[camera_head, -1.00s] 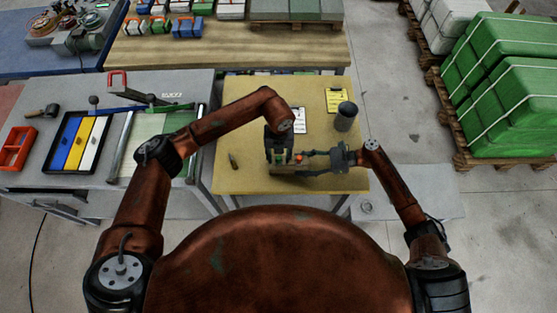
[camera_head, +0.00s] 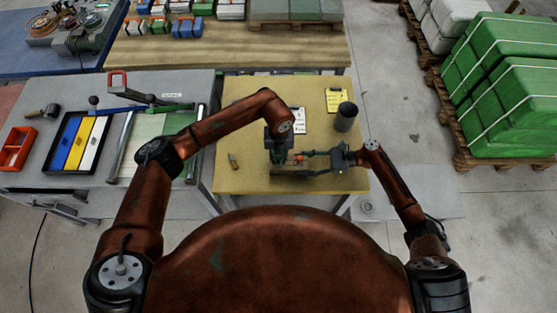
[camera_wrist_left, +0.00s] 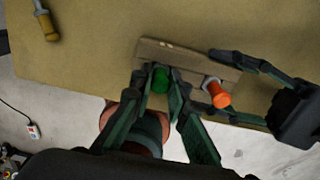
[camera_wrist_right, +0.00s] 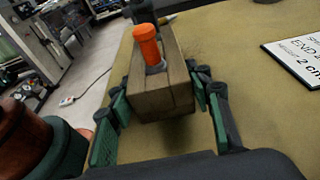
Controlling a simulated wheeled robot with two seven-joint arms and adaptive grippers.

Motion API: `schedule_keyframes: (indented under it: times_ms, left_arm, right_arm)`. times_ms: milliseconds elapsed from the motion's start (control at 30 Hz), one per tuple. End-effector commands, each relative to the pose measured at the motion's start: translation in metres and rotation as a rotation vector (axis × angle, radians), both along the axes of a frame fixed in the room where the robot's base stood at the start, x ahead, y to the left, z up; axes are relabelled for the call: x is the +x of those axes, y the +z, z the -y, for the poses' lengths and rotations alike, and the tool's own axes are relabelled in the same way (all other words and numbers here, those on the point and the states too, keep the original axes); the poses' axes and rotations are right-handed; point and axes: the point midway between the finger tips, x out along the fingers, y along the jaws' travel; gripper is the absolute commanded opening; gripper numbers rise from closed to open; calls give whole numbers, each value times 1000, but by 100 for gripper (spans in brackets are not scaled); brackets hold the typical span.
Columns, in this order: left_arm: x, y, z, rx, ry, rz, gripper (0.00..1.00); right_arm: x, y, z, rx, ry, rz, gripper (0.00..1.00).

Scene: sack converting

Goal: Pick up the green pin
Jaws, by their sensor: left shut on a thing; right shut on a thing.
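A wooden block (camera_wrist_right: 165,99) lies on the yellow table near its front edge, with an orange pin (camera_wrist_right: 147,44) standing in it. The green pin (camera_wrist_left: 160,79) stands near the block's other end. My left gripper (camera_wrist_left: 163,80) comes from above and is shut on the green pin, which still appears to sit at the block. My right gripper (camera_wrist_right: 163,95) is shut on the wooden block, its fingers on both sides at the orange pin's end. In the head view both grippers meet at the block (camera_head: 292,172), where the green pin is mostly hidden by the left gripper.
A screwdriver with a yellow handle (camera_head: 233,161) lies to the left on the table. A dark cup (camera_head: 346,117), a yellow sheet (camera_head: 336,100) and a white sheet (camera_head: 299,121) are at the back. The front table edge is close to the block.

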Motion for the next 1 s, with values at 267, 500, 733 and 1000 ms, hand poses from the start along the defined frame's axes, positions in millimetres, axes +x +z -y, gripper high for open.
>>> schedule_keyframes:
  times_ms: [267,500,733,1000]
  left_arm:
    - [1,12,1,-2,-1,3,0]
    - [1,59,0,-1,-1,4,0]
    - [1,92,0,0,0,2,0]
    - [0,101,0,0,0,0,0]
  right_arm:
    - [-1,0,0,0,1,-1,27]
    - [-1,0,0,0,1,-1,27]
    - [0,-1,0,-1,1,-1,27]
    - [-1,-1,0,-1,1,-1,27]
